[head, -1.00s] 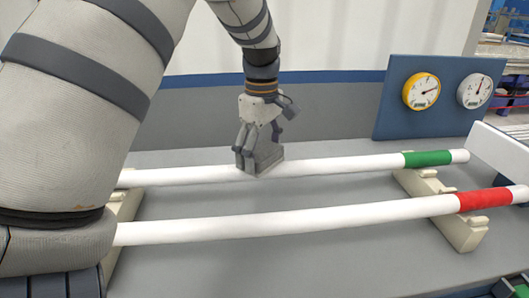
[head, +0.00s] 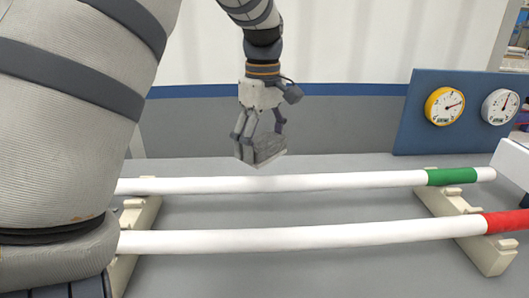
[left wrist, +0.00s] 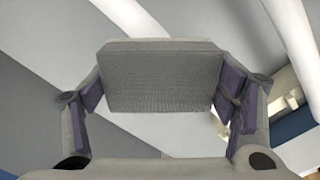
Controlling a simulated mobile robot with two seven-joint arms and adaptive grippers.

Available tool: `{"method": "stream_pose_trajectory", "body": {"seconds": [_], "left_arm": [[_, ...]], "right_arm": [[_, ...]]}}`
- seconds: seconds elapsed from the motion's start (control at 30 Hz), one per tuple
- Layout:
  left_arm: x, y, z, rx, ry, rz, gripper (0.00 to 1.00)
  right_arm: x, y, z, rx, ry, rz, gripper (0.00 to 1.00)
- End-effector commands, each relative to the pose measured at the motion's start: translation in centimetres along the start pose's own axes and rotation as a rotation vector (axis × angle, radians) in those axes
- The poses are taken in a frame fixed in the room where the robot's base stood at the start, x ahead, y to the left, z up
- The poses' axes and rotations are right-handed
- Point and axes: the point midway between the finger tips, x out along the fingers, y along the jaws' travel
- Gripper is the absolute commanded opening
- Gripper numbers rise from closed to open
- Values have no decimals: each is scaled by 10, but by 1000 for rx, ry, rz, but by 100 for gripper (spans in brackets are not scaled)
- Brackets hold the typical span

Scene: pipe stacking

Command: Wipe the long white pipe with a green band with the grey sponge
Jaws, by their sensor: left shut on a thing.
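The long white pipe with a green band (head: 300,185) lies across two cream supports, its green band (head: 452,176) near the right end. My left gripper (head: 258,137) is shut on the grey sponge (head: 266,150), just above the middle of this pipe. A small gap shows between sponge and pipe in the head view. In the left wrist view the sponge (left wrist: 162,78) sits between the two fingers, its broad face showing. The pipe's left end is hidden behind my arm. My right gripper is not in view.
A second white pipe with a red band (head: 300,237) lies nearer, parallel to the first. The cream supports (head: 137,225) and (head: 490,250) stand on the grey table (head: 330,275). A blue panel (head: 420,105) with yellow and white gauges stands at the back right.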

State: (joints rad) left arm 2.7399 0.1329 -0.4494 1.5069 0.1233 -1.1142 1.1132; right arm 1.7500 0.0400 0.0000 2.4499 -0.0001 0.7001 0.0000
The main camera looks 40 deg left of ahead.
Motion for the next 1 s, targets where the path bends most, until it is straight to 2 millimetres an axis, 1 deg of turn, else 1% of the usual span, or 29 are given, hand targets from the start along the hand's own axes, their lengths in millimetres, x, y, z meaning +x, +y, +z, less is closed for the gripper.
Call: {"method": "stream_pose_trajectory", "body": {"seconds": [0.2, 0.3, 1.0], "left_arm": [[-20, -6, 1, 6, 1, 2, 48], [-24, -7, 1, 7, 1, 1, 48], [-25, -7, 2, 13, 1, 0, 48]], "right_arm": [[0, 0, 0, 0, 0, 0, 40], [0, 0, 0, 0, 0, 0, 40], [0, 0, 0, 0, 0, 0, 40]]}}
